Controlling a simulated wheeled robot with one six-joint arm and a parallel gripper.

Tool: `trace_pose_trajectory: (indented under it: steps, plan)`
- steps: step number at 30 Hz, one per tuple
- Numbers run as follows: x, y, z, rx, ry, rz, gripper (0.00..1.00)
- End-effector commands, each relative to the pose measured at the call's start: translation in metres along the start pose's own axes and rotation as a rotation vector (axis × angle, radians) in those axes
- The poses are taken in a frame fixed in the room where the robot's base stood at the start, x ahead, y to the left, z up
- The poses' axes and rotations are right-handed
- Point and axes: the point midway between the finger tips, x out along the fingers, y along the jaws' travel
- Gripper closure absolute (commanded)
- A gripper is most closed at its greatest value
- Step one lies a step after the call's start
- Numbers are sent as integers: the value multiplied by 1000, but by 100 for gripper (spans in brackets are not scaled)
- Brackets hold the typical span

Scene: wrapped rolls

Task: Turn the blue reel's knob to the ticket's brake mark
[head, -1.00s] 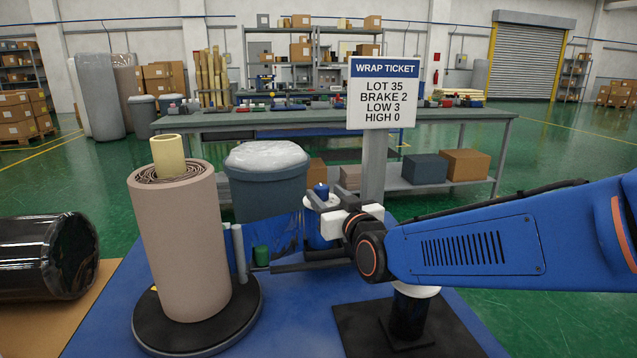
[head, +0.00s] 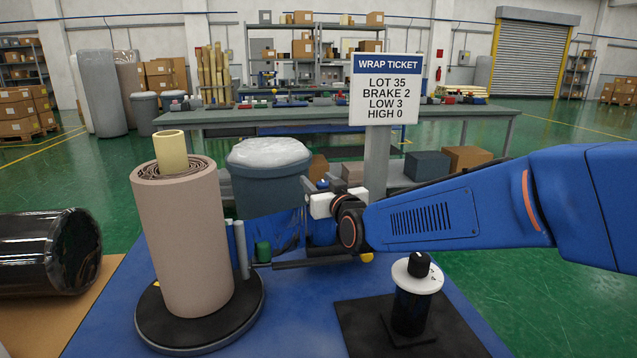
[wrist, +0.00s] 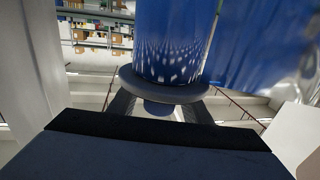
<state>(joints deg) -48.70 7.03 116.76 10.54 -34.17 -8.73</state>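The blue reel (head: 322,232) stands upright behind my gripper in the head view, mostly hidden by it. Its blue knob (head: 322,184) shows just above the white part of my gripper (head: 320,204). In the wrist view the blue reel (wrist: 172,40) hangs from the top, with its grey flange (wrist: 205,90) and the knob (wrist: 160,108) below. My dark fingers (wrist: 158,114) lie on both sides of the knob, seemingly open with gaps. The knob's pointer and dial marks cannot be read. The wrap ticket (head: 385,90) reads lot 35, brake 2, low 3, high 0.
A second, black reel (head: 410,312) with a white dial and black knob stands on a dark mat at right. A tall wrapped roll (head: 185,240) stands on a round black turntable at left. Blue film and a dark rod (head: 305,261) lie between roll and gripper.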

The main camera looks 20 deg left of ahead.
Motion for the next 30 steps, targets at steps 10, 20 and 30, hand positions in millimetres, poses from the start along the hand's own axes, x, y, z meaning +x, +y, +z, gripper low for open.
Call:
trace_pose_trajectory:
  steps: [10, 20, 30]
  plan:
    - [0, 0, 0, 0, 0, 2, 94]
    - [0, 1, 0, 2, 0, 65, 94]
    - [-1, 6, -1, 2, 2, 222, 94]
